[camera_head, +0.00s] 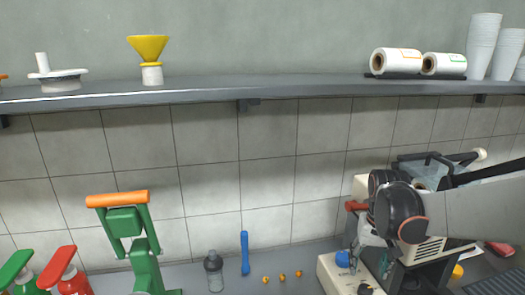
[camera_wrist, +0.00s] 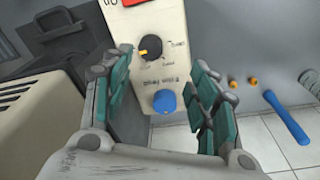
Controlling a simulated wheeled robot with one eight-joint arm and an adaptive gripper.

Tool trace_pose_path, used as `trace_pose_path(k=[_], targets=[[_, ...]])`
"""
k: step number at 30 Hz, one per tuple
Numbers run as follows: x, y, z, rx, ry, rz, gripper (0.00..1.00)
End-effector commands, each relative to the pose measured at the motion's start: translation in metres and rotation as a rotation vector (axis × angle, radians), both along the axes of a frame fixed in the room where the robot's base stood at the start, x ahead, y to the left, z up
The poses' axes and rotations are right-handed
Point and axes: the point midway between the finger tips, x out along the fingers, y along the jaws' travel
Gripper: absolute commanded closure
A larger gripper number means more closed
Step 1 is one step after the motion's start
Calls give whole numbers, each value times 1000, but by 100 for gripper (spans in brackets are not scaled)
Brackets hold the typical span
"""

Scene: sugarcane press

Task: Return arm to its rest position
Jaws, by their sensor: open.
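My gripper (camera_wrist: 160,75) is open and empty in the wrist view, with teal pads on both fingers. Between and beyond the fingers is the cream control panel (camera_wrist: 150,15) of a machine, with a black dial (camera_wrist: 151,47) and a blue knob (camera_wrist: 164,101). I cannot tell whether a finger touches the panel. In the head view my arm (camera_head: 455,215) reaches in from the right edge, bent in front of the machine. The machine's panel (camera_head: 333,277) and blue knob (camera_head: 343,258) show below it. My gripper is mostly hidden there by the arm's dark joints.
A shelf (camera_head: 210,92) runs along the wall above the arm, with rolls (camera_head: 396,61) and cups (camera_head: 484,42) at right. Small orange pieces (camera_head: 282,277) lie between.

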Motion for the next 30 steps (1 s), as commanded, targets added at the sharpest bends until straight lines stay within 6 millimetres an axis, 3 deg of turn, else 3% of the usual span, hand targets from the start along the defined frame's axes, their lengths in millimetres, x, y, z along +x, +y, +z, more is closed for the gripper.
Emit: trace_pose_path(k=[6, 15, 24, 30], targets=[[-36, 25, 37, -13, -111, 56, 46], [-86, 54, 67, -29, -266, 131, 46], [-135, 78, 76, -41, -419, 201, 46], [-157, 88, 74, -46, -500, 236, 46]])
